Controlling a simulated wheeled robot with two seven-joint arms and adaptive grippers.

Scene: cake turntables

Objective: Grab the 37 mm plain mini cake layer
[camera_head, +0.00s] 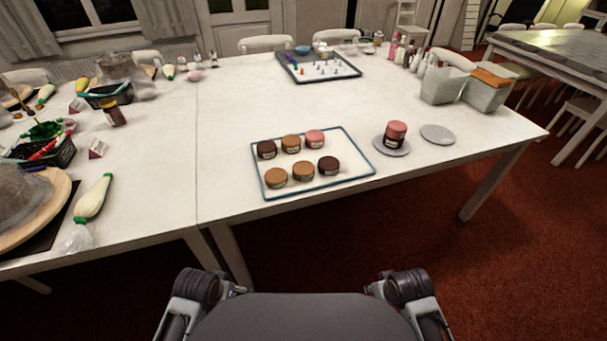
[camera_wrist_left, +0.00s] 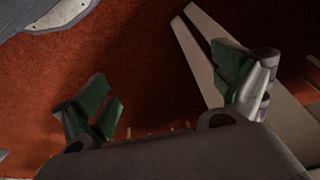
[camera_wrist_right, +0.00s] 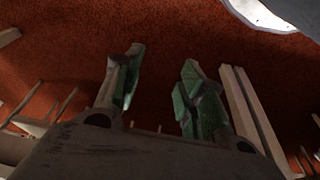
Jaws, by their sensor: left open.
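Small round mini cake layers with pale labels stand in two rows on a blue-rimmed tray (camera_head: 358,165). The back row has a dark brown layer (camera_head: 266,149), a tan layer (camera_head: 291,144) and a pink layer (camera_head: 315,139). The front row has a tan layer (camera_head: 276,178), another tan layer (camera_head: 303,171) and a dark brown layer (camera_head: 329,166). The label sizes are too small to read, so I cannot tell which is 37 mm plain. My left gripper (camera_wrist_left: 172,95) is open and empty over the floor. My right gripper (camera_wrist_right: 160,72) is also open and empty, away from the cakes.
A pink-topped stack (camera_head: 396,131) stands on a grey turntable (camera_head: 392,151). An empty grey turntable (camera_head: 437,134) is to its right. Grey bins (camera_head: 441,88) stand at the right. A piping bag (camera_head: 93,198) lies at the left. The table between tray and far board (camera_head: 290,70) is clear.

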